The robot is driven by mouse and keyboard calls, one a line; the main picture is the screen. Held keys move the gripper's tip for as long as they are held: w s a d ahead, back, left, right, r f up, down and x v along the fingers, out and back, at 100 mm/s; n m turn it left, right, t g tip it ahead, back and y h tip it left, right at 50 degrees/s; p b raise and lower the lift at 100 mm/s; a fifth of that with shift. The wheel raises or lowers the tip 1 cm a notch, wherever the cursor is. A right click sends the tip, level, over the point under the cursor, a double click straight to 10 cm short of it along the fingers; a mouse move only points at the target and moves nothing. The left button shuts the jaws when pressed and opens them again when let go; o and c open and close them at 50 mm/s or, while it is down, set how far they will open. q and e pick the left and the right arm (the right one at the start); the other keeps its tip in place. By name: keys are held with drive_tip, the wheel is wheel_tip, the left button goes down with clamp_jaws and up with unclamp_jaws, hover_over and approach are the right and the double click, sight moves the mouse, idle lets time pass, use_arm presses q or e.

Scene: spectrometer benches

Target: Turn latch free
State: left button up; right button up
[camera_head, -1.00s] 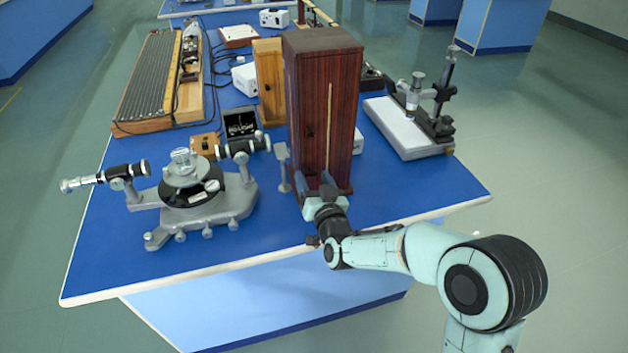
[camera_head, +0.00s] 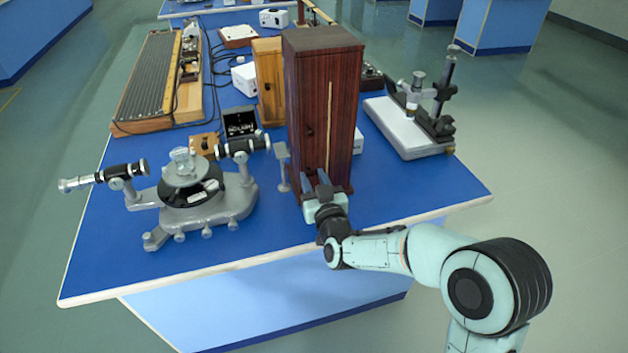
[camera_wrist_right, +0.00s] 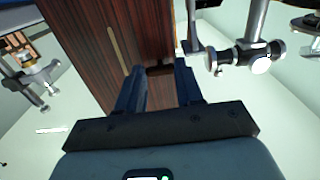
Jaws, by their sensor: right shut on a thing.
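A tall dark reddish-brown wooden cabinet (camera_head: 340,115) stands upright near the front of the blue bench. Its front has a pale vertical strip (camera_head: 329,130) and a small dark spot. My right gripper (camera_head: 316,180) is at the foot of the cabinet's front. In the right wrist view, its two dark blue fingers (camera_wrist_right: 160,78) stand on either side of a small dark piece, the latch (camera_wrist_right: 160,70), low on the wood. The gripper is shut on it. The fingers hide the latch in the head view, so its angle cannot be told. My left gripper is not in view.
A grey spectrometer (camera_head: 205,205) stands left of the cabinet, with a small grey post (camera_head: 282,165) close to the cabinet's side. A white-based instrument (camera_head: 405,135) is to the right. A lighter wooden box (camera_head: 268,80) stands behind. The bench's front right is clear.

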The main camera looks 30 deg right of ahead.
drive_tip(key=o, duration=1)
drive_tip(key=shift+o, duration=0.2)
drive_tip(key=shift+s, duration=0.1)
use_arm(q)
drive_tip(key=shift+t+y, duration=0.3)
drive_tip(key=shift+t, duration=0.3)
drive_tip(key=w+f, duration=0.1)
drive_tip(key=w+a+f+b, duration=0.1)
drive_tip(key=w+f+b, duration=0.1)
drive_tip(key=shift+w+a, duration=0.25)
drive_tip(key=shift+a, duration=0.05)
use_arm(e)
drive_tip(key=v, duration=1.3)
drive_tip(key=shift+s, duration=0.1)
